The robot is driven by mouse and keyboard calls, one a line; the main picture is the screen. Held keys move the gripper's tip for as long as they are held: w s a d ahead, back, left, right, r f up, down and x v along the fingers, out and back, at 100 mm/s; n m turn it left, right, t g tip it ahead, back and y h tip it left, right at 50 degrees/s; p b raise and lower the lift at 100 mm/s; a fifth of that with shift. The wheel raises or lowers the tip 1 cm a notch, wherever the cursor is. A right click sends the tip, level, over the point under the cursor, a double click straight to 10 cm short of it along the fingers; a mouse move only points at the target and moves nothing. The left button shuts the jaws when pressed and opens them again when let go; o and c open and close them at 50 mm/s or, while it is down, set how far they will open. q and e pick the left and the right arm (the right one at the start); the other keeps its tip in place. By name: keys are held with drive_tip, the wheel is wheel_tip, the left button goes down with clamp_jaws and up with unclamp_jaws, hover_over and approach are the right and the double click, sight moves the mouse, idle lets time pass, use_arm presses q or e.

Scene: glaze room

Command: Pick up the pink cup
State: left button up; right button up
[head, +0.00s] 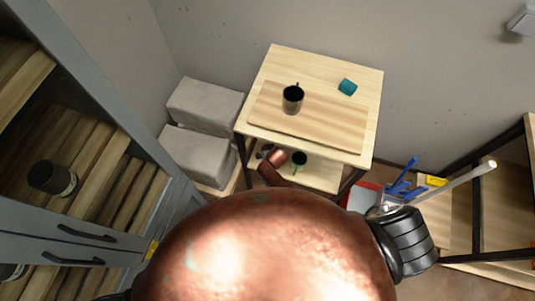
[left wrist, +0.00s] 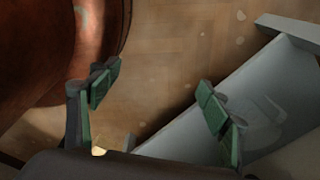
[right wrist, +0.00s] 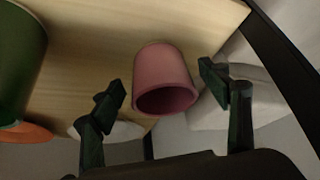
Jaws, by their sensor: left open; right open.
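The pink cup (right wrist: 164,62) shows in the right wrist view, between the two fingers, with its open mouth toward the camera. It is near the edge of a pale wooden surface. My right gripper (right wrist: 161,88) is open, with a visible gap on each side of the cup; how deep the cup lies between the fingers is unclear. I cannot make out the pink cup in the head view, where my copper arm reaches toward the table's lower shelf. My left gripper (left wrist: 157,94) is open and empty over the floor, beside a grey panel.
A green vessel (right wrist: 20,62) stands left of the pink cup. In the head view, a dark mug (head: 292,99) and a teal object (head: 347,87) are on the tabletop. Grey blocks (head: 205,102) stand left of the table.

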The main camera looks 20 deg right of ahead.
drive_tip(key=shift+w+a+f, duration=0.1)
drive_tip(key=shift+w+f, duration=0.25)
drive_tip(key=shift+f, duration=0.3)
drive_tip(key=shift+c, duration=1.1)
use_arm(q)
drive_tip(key=shift+s+f, duration=0.4)
drive_tip(key=shift+s, duration=0.05)
use_arm(e)
drive_tip(key=c, duration=1.1)
